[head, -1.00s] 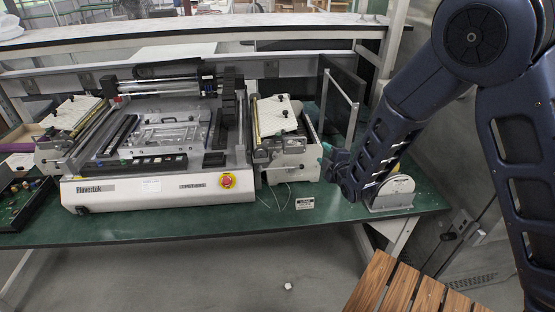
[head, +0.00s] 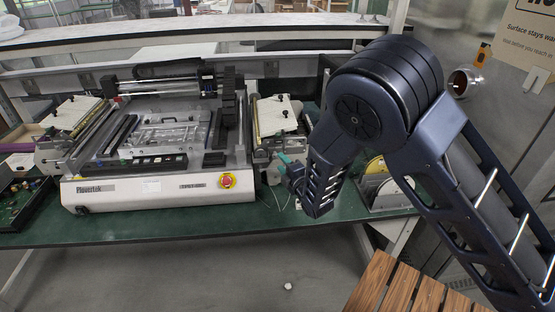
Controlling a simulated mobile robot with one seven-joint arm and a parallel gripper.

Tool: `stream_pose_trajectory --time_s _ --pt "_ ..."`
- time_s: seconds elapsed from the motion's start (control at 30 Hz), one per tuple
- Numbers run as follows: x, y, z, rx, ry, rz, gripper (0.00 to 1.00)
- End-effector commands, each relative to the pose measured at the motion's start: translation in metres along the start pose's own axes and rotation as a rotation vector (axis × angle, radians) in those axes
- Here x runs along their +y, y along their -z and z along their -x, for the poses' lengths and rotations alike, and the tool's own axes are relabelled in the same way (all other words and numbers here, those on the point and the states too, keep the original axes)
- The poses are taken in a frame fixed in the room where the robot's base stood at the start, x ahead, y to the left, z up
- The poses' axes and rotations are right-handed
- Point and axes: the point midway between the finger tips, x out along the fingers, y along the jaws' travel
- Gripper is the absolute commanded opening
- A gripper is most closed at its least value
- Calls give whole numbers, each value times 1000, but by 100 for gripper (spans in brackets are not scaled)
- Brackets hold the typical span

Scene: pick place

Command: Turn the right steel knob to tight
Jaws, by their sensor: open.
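The machine's right side unit (head: 270,117), with a cream top and small black knobs, stands at the right end of the machine. I cannot pick out a steel knob on it; its front right part is partly hidden by my gripper and arm. My gripper (head: 289,162), with teal fingertips, is at the front right of this unit, pointing left toward it. It is open, and I see nothing held in it. Whether it touches the unit I cannot tell. A round steel fitting (head: 462,82) shows on the grey panel at upper right, well away from my gripper.
The white machine (head: 145,187) with a red button (head: 226,181) fills the green bench (head: 190,226) to the left. A wooden slatted surface (head: 395,290) lies at the front right.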

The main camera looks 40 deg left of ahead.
Motion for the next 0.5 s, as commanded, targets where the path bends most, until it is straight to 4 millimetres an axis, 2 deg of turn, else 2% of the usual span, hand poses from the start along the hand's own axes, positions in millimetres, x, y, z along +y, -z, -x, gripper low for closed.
stream_pose_trajectory --time_s 0.2,0.5 --pt "0 0 -29 1 0 0 44" --pt "0 0 -41 0 1 -1 44"
